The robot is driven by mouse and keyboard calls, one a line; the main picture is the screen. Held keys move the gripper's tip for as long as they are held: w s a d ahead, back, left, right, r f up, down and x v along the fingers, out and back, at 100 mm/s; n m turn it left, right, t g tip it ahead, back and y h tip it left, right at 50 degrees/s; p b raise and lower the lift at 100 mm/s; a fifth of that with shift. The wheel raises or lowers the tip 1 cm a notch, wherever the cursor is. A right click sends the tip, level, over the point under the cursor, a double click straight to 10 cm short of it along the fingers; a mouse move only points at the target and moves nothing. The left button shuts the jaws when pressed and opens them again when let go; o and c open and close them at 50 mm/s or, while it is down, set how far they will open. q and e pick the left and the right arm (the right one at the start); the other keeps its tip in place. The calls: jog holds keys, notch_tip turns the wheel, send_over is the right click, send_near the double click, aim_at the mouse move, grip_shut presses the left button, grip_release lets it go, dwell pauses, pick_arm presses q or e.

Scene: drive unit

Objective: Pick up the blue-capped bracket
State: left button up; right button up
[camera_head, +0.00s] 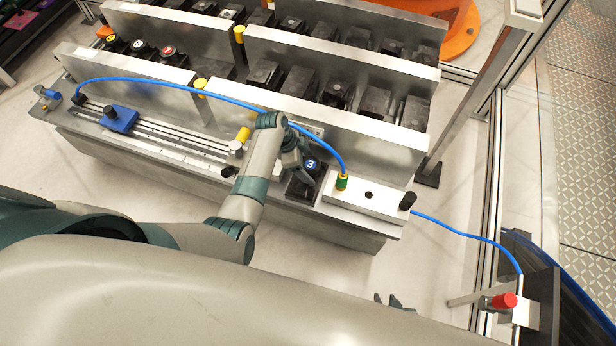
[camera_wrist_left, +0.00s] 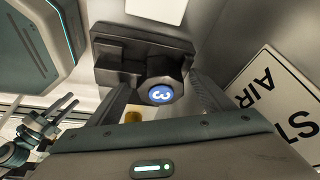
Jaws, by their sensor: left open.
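The blue-capped bracket (camera_head: 304,180) is a dark block with a round blue cap marked 3. It stands at the front edge of the bench, left of a white block. In the left wrist view the bracket (camera_wrist_left: 145,55) lies ahead, its cap facing the camera. My left gripper (camera_head: 298,163) is at the bracket, partly hiding it in the head view. In the left wrist view my left gripper (camera_wrist_left: 162,82) is open, with one finger on each side of the capped part; contact is unclear. My right gripper (camera_head: 393,301) is low and away from the bench, apparently empty with fingers apart.
A blue cable arches over the bench to a green-and-yellow connector (camera_head: 342,181) on the white block (camera_head: 368,197), close right of the bracket. An upright metal panel (camera_head: 340,132) stands behind. A blue slider (camera_head: 119,119) sits on rails at left.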

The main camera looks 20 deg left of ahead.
pick_arm(q)
grip_shut()
jog(key=shift+w+r, duration=0.1)
jog(key=shift+r, duration=0.15)
jog(key=shift+r, duration=0.5)
notch_tip(320, 180, up, 3)
jog(key=shift+r, duration=0.1)
jog(key=s+a+r, duration=0.1)
jog(key=s+r, duration=0.2)
jog(key=s, duration=0.2)
jog(key=s+a+r+p, duration=0.1)
jog(key=s+r, duration=0.2)
jog(key=s, duration=0.3)
jog(key=shift+s+a+r, duration=0.15)
jog(key=shift+s+r, duration=0.1)
